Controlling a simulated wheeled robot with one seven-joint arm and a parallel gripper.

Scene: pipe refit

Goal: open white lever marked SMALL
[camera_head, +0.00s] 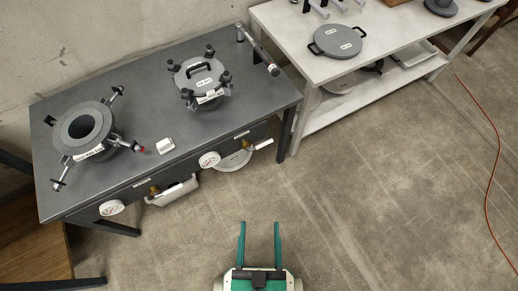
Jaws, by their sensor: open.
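The dark table's front panel holds two brass valves. The right valve (246,144) has a thin white lever (263,144) sticking out to the right. The left valve (154,190) sits above a pale tray-like piece; its lever is hard to make out. Small white labels sit above them on the panel, at the left (142,183) and the right (241,134), too small to read, so I cannot tell which is marked SMALL. My gripper (259,224) has two green fingers spread apart and empty, over the floor in front of the table and apart from both valves.
The dark table (150,165) carries an open flange (84,128), a lidded flange (204,82) and a white block (165,146). Round white gauges (209,159) stick out of its front. A light table (290,35) stands at the right. An orange cable (492,150) lies on otherwise clear floor.

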